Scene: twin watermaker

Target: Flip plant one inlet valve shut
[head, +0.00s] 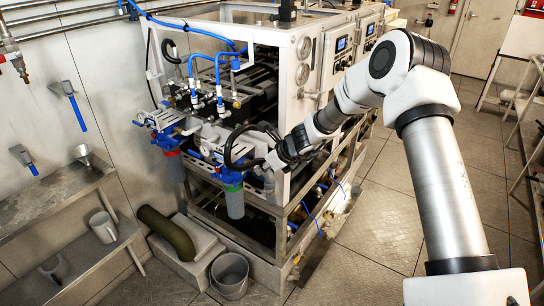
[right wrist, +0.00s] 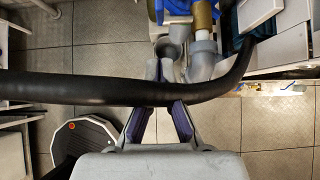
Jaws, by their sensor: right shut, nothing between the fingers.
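The white-framed watermaker (head: 270,75) stands at centre in the head view. Two filter housings hang on its front, one with a red band (head: 170,153) and one with a green band (head: 233,186). Blue valve handles (head: 141,117) show near their tops; which one is the plant one inlet valve I cannot tell. My right gripper (head: 257,164) is at the front, just right of the green-banded housing. In the right wrist view its fingers (right wrist: 160,72) are shut and empty, near grey pipe fittings (right wrist: 202,60) and a brass fitting (right wrist: 203,16). My left gripper is out of view.
A thick black hose (right wrist: 80,88) crosses the right wrist view over my fingers. It loops beside my gripper in the head view (head: 229,150). A shelf (head: 45,195) stands left.

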